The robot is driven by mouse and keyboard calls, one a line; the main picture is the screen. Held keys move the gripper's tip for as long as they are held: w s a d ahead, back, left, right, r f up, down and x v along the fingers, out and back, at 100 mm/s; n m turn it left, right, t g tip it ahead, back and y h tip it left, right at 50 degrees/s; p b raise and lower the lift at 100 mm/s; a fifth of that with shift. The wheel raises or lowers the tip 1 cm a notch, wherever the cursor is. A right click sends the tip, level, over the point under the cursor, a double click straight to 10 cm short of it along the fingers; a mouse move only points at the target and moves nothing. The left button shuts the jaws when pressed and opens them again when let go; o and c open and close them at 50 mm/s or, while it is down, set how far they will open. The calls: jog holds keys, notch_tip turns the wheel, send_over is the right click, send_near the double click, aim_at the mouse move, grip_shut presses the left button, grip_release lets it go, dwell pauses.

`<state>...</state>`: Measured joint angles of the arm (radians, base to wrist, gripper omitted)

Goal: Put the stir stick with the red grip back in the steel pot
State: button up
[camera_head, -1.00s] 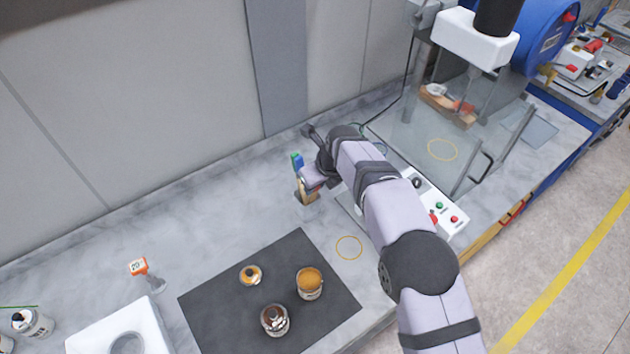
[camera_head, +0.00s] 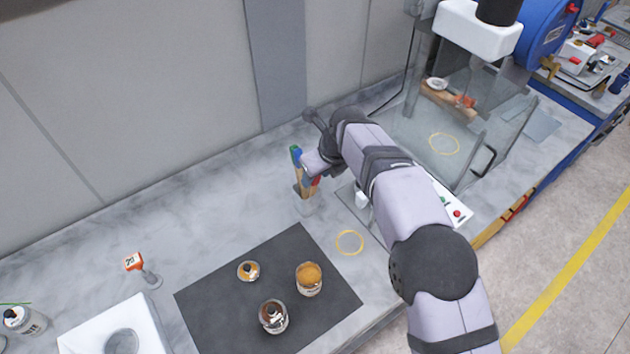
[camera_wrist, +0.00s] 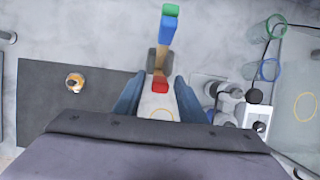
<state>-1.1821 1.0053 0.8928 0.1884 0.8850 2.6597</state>
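The stir stick with the red grip (camera_wrist: 160,84) shows between my fingers in the wrist view; its wooden shaft runs back toward the steel pot (camera_wrist: 152,60). In the head view the red grip (camera_head: 315,182) is beside the pot's other sticks, just below my gripper. The pot (camera_head: 304,207) stands on the bench with a blue-grip stick (camera_head: 296,161) and a green-grip stick (camera_head: 294,149) in it. My gripper (camera_wrist: 158,88) is open, with a gap on each side of the red grip. The lower end of the red stick is hidden among the others.
A dark mat (camera_head: 230,307) holds a small jar (camera_head: 248,271) and two larger jars (camera_head: 308,279), (camera_head: 273,316). A glass-walled machine (camera_head: 440,130) stands right. An orange-tagged item (camera_head: 133,262) and white block (camera_head: 75,336) are left. Two coloured-rim glasses (camera_wrist: 269,69), (camera_wrist: 276,26) stand right.

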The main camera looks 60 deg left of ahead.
jog(key=shift+b+v, duration=1.2)
jog(key=shift+v, duration=1)
